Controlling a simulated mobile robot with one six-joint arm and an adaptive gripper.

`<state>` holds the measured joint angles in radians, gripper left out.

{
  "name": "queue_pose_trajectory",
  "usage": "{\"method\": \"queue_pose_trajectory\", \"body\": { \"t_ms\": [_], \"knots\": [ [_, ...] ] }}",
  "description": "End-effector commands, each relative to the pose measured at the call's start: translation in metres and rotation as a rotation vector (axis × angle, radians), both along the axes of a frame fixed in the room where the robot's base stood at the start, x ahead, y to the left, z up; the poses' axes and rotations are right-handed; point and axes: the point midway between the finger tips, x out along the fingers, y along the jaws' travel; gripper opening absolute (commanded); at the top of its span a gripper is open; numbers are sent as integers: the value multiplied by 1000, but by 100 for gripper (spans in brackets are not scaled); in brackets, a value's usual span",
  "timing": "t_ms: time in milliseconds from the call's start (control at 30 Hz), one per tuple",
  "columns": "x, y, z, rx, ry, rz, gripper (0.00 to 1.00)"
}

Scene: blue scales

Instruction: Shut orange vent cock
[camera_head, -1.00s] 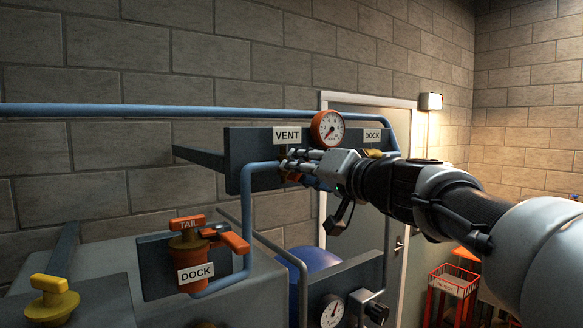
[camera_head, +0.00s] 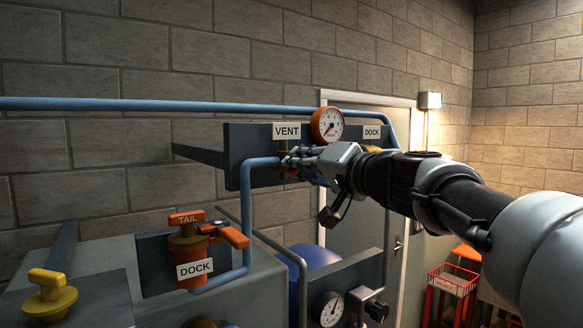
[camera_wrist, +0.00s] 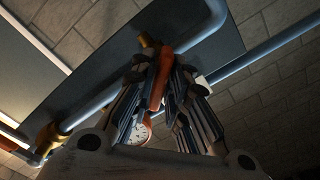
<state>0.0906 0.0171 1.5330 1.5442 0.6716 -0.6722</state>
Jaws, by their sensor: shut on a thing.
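The orange vent cock handle (camera_wrist: 161,78) shows in the wrist view between my fingers, near a brass fitting (camera_wrist: 148,40) on the blue pipe. My gripper (camera_wrist: 160,82) is shut on this handle, with a finger on each side. In the head view my gripper (camera_head: 287,161) is at the dark panel just below the VENT label (camera_head: 287,131). My fingers hide most of the cock there.
A round orange-rimmed gauge (camera_head: 327,125) sits just above my gripper, with a DOCK label (camera_head: 372,132) to its right. A blue pipe (camera_head: 246,205) runs down to an orange DOCK cock (camera_head: 188,250). A yellow knob (camera_head: 50,292) is at lower left.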

Motion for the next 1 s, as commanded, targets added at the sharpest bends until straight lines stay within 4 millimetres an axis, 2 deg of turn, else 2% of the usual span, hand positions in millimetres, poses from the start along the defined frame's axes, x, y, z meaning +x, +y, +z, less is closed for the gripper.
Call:
{"method": "queue_pose_trajectory", "body": {
  "t_ms": [600, 1000],
  "knots": [
    [0, 0, -1, 432, 283, -1, 0],
    [0, 0, -1, 582, 381, 1, 0]
  ]
}}
